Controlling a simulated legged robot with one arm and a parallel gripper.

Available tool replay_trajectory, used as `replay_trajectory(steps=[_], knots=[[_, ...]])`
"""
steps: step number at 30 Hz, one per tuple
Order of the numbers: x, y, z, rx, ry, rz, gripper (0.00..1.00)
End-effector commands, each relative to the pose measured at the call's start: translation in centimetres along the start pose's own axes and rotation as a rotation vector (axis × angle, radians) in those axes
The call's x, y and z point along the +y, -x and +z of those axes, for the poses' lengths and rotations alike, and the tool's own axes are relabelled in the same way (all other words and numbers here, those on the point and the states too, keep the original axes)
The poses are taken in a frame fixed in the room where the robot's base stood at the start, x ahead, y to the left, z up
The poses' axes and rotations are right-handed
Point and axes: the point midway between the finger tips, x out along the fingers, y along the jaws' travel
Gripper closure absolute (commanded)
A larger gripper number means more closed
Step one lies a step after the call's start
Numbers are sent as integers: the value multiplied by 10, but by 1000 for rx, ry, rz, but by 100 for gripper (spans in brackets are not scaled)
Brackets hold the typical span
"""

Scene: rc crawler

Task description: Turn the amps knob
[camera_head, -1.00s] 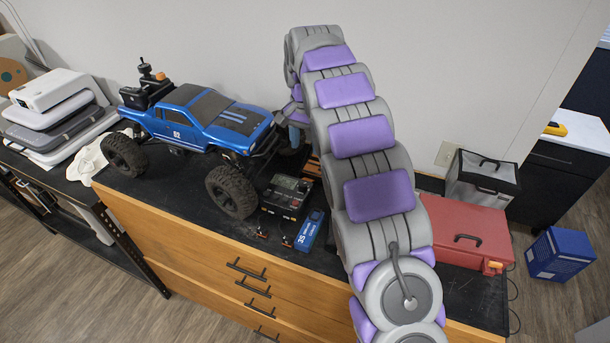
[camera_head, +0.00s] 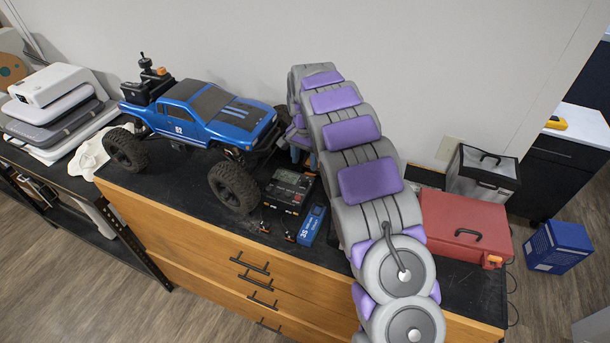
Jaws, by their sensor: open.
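A black charger-like box (camera_head: 289,191) sits on the black bench top in front of the blue truck. Its face is small and dark, and I cannot make out an amps knob on it. My arm rises from the lower right, bends over at the top and comes down behind itself. My gripper (camera_head: 298,143) shows only in part at the left side of the arm, just beyond the black box and beside the truck's front. Its jaws are open, and its fingertips are mostly hidden. I cannot tell whether it touches anything.
A blue RC truck (camera_head: 205,118) stands left of the box. A blue battery (camera_head: 311,226) lies just in front, with leads nearby. A red case (camera_head: 465,228) and grey bag (camera_head: 483,175) are right of my arm. The wall is close behind.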

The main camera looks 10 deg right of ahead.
Motion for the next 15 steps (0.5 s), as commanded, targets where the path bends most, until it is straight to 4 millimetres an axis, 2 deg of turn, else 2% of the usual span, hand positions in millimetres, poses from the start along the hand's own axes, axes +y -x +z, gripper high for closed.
replay_trajectory(steps=[6,12,15], knots=[[1,-42,0,-1,-1,2,45],[1,-66,0,0,0,1,45],[0,-73,0,1,0,-1,45]])
